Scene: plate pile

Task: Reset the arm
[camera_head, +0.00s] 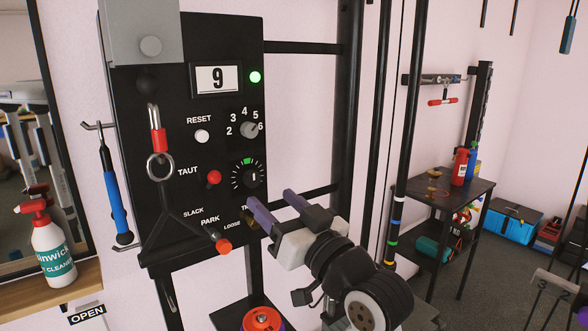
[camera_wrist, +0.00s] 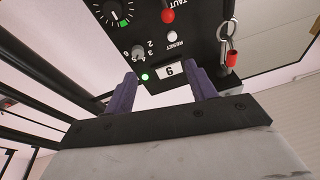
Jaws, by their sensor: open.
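My gripper (camera_head: 270,203) is open and empty, its two purple fingers spread in front of the lower right edge of a black control panel (camera_head: 180,95). In the wrist view the fingers (camera_wrist: 162,80) frame the panel's numbered display (camera_wrist: 171,71), with nothing between them. I cannot tell exactly how far the fingertips are from the panel. In the head view the display (camera_head: 218,79) reads 9. A green light (camera_head: 255,77) is lit beside it. A white RESET button (camera_head: 202,136) sits below the display.
The panel also bears a numbered selector knob (camera_head: 249,129), a red TAUT knob (camera_head: 214,177), a round dial (camera_head: 247,176) and an orange-tipped lever (camera_head: 223,246). A ring (camera_head: 160,166) hangs in front. Black uprights (camera_head: 345,110) stand right of the panel. A spray bottle (camera_head: 52,250) stands at left.

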